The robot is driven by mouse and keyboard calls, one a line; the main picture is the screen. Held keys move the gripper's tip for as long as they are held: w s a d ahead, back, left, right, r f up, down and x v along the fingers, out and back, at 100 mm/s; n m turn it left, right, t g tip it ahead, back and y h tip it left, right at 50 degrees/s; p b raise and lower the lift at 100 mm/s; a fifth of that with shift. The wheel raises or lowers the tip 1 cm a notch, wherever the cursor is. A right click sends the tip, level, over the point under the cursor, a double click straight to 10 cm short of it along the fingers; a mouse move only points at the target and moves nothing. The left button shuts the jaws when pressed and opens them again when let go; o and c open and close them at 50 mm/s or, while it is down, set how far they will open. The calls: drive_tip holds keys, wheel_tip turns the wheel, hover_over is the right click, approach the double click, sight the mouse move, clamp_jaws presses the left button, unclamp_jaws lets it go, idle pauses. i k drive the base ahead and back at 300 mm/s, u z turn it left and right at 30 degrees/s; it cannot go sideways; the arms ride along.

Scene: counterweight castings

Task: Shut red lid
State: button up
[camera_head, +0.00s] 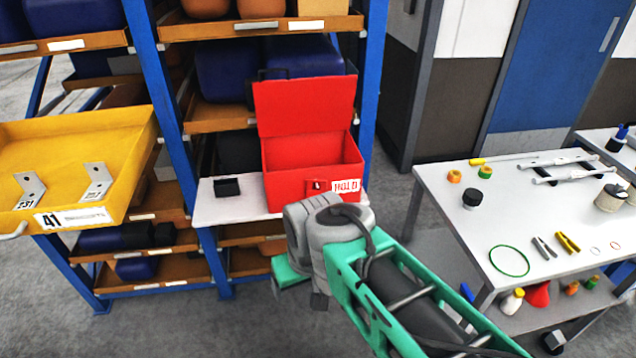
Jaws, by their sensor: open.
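The red lid (304,107) stands raised, close to upright, at the back of a red box (312,180) marked HOLD. The box is open and its inside looks empty where I can see it. It sits on a white shelf board (236,207) in the blue rack. My gripper (297,294) is in front of and below the box, apart from the lid. It is open with nothing seen in it, though my wrist partly hides it. My wrist also overlaps the box's lower front edge.
A small black block (227,187) sits left of the box. A yellow tray (75,165) with metal brackets juts out at left. A blue rack post (373,85) stands right of the box. A white table (440,200) with tools and small parts is at right.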

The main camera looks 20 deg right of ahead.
sight(288, 106)
drive_tip(key=u, duration=0.05)
drive_tip(key=k, duration=0.65)
drive_tip(key=u, duration=0.55)
drive_tip(key=i, duration=0.65)
drive_tip(key=u, duration=0.5)
drive_tip(key=i, duration=0.85)
drive_tip(key=z, duration=0.4)
